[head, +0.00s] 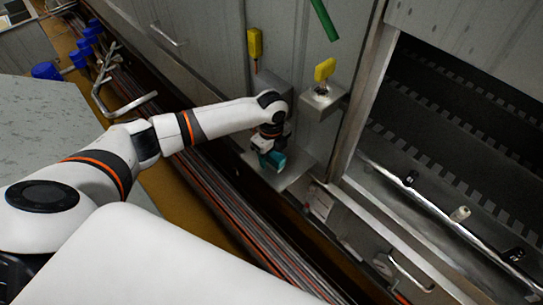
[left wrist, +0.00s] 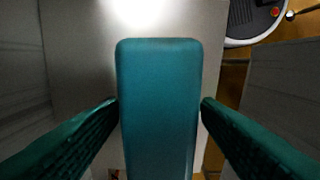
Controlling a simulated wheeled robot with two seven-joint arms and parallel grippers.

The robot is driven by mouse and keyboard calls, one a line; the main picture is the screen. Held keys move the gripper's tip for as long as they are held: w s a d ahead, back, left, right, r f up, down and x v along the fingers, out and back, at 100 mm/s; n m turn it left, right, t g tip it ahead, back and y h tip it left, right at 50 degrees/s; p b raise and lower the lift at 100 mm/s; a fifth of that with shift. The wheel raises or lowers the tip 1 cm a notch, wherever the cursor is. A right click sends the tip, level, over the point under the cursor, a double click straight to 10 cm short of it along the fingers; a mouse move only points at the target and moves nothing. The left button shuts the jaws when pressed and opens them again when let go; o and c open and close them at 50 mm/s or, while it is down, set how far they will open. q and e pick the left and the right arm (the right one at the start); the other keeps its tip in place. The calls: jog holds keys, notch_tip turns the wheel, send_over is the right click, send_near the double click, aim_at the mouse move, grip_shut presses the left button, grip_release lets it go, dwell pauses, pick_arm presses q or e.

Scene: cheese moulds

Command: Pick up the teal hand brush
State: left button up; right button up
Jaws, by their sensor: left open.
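The teal hand brush (head: 276,159) sits on a small metal shelf (head: 291,180) on the grey cabinet wall in the head view. My left gripper (head: 268,147) is right at it, reaching down over it, and partly hides it. In the left wrist view the brush (left wrist: 158,115) is a long teal block with rounded corners, standing out against bare metal. The two dark ridged fingers of my left gripper (left wrist: 160,104) are open, one on each side of the brush. Whether they touch it I cannot tell. My right gripper is not in view.
A second metal bracket (head: 322,101) holds a yellow-handled tool (head: 324,70) just right of my left wrist. Another yellow handle (head: 255,43) hangs behind. An open dark chamber (head: 455,120) is at the right. Pipes (head: 215,190) run below my arm.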

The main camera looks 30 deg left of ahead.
pick_arm(q)
jog(key=shift+f, duration=0.2)
dwell(0.3)
jog(key=c, duration=1.1)
jog(key=shift+r+b, duration=0.3)
jog(key=shift+r, duration=0.1)
jog(key=r, duration=0.2)
jog(key=r+b, duration=0.1)
jog(key=r, duration=0.1)
jog(key=s+r, duration=0.1)
jog(key=r, duration=0.1)
jog(key=shift+a+r, duration=0.2)
jog(key=shift+r, duration=0.15)
jog(key=s+a+b, duration=0.1)
jog(key=s+a, duration=0.1)
jog(key=s, duration=0.4)
jog(key=s+a+b, duration=0.1)
jog(key=s+a, duration=0.1)
jog(key=s, duration=0.4)
jog(key=s+a+b, duration=0.1)
jog(key=s+a, duration=0.1)
jog(key=s, duration=0.4)
jog(key=shift+w, duration=0.1)
